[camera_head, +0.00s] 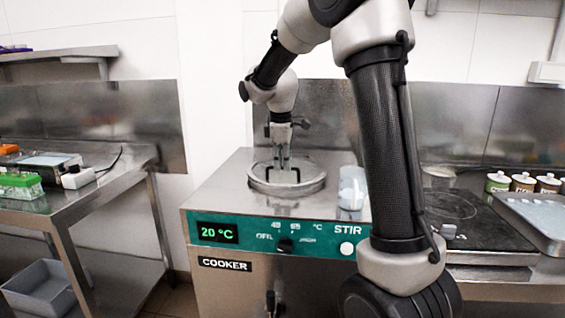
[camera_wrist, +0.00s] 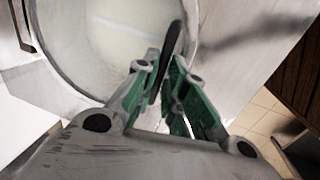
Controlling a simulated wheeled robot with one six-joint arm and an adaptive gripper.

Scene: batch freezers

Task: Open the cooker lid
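The cooker (camera_head: 225,275) is a steel cabinet with a teal control panel reading 20 °C. Its round, see-through lid (camera_head: 309,184) lies flat on top, with a dark handle (camera_head: 297,175). My gripper (camera_head: 284,165) reaches down to the handle from above. In the wrist view, the lid (camera_wrist: 62,55) is at upper left and the dark handle (camera_wrist: 172,40) runs between the green fingertips of my gripper (camera_wrist: 162,68). The fingers are close together and look shut on the handle; their exact contact is partly hidden.
A clear container (camera_head: 352,188) stands on the cooker top, right of the lid. A steel table (camera_head: 115,175) is at left with a grey bin (camera_head: 50,285) below. Several jars (camera_head: 522,182) and a metal tray (camera_head: 540,215) are at right.

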